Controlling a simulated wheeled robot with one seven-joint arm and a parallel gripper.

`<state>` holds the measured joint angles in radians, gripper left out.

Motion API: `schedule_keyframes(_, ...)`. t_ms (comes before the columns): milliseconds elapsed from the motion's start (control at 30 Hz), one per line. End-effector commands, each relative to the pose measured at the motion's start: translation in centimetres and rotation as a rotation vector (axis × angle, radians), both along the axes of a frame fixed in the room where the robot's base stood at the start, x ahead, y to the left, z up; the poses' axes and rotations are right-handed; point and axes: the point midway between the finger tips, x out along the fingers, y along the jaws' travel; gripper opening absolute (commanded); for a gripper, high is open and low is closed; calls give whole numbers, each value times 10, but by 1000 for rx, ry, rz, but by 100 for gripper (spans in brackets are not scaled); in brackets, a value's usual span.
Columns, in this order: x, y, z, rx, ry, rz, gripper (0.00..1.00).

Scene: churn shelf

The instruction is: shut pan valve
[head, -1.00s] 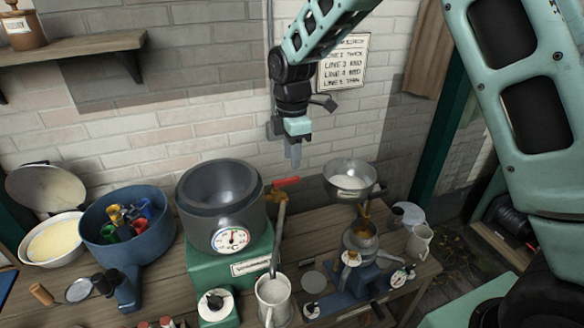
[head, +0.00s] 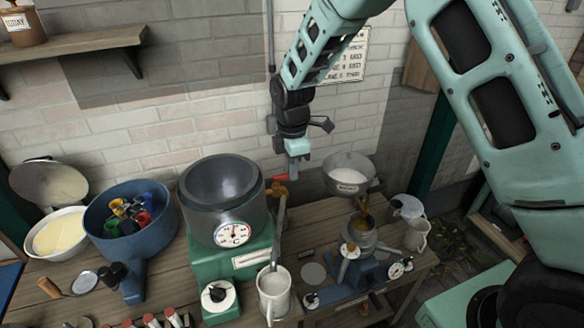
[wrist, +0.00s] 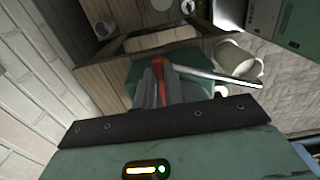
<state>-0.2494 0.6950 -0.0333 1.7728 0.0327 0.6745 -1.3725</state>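The valve (head: 277,188) is brass with a red handle and sits on the right side of a dark grey pan (head: 221,196). A pipe (head: 279,225) runs from it down towards a pale mug (head: 273,293). My gripper (head: 293,174) hangs right at the red handle and partly hides it. In the wrist view the red handle (wrist: 159,63) shows at the tips of my fingers (wrist: 161,85), which look closed together. I cannot tell whether they touch the handle.
The pan stands on a green base (head: 232,268) with a dial. A blue tub (head: 129,221) with coloured pieces stands left. The brick wall (head: 150,130) is behind.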

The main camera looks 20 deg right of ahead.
Motion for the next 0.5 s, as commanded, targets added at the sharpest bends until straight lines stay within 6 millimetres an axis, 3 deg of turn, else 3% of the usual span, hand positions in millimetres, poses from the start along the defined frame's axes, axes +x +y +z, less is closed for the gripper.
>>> schedule_keyframes(267,-2,0,0,0,0,-35,0)
schedule_keyframes(500,-7,1,0,2,-2,-168,0)
